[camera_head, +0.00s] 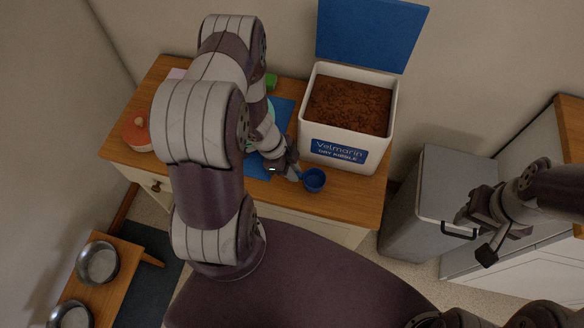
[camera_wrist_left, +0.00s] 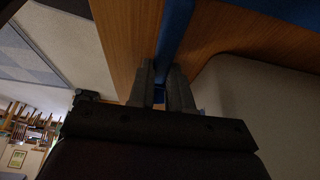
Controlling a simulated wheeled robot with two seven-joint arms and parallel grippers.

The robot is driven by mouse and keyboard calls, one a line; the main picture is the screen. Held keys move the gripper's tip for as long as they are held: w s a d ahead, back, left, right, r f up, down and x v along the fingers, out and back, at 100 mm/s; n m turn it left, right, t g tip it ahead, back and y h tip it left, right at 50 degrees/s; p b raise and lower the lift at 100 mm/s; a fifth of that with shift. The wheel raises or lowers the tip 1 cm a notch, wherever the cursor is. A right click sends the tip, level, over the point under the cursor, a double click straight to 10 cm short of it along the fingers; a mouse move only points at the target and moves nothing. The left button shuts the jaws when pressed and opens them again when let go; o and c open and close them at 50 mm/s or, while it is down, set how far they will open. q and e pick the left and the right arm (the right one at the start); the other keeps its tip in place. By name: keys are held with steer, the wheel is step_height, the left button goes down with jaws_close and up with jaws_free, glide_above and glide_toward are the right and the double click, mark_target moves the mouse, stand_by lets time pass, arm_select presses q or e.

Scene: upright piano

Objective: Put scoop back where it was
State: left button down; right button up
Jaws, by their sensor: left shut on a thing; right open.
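The blue scoop (camera_head: 314,180) is near the front edge of the wooden counter, its round cup beside the white kibble bin (camera_head: 345,160). My left gripper (camera_head: 293,172) is shut on its handle, to the left of the cup. In the left wrist view the blue handle (camera_wrist_left: 177,30) runs between the closed fingers of my left gripper (camera_wrist_left: 167,92). I cannot tell whether the scoop touches the counter. The bin stands open, filled with brown kibble (camera_head: 348,105). My right gripper (camera_head: 478,232) is open and empty at the right, over the grey bin's side.
A blue mat (camera_head: 283,112) lies on the counter (camera_head: 115,145), partly hidden by my left arm. A red-lidded jar (camera_head: 137,132) stands at the left. A grey bin (camera_head: 425,195) with a black handle is right of the counter. Metal bowls (camera_head: 98,262) sit on a low stand at lower left.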

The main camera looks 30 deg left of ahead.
arm_select(q)
steer(key=c, duration=1.1)
jaws_free()
steer(key=shift+f, duration=0.1)
steer(key=shift+o, duration=0.2)
steer(key=w+p+v, duration=0.1)
steer(key=p+v, duration=0.3)
steer(key=v, duration=0.9)
steer(key=w+r+n+t+y, duration=0.3)
steer(key=w+r+n+y, duration=0.3)
steer(key=r, duration=0.5)
steer(key=s+d+r+n+g+h, duration=0.1)
steer(key=s+d+r+n+g, duration=0.1)
steer(key=s+d+r+n, duration=0.4)
steer(key=s+d+n, duration=0.2)
steer(key=s+n, duration=0.1)
steer(key=shift+s+d+g, duration=0.25)
steer(key=shift+s+g, duration=0.15)
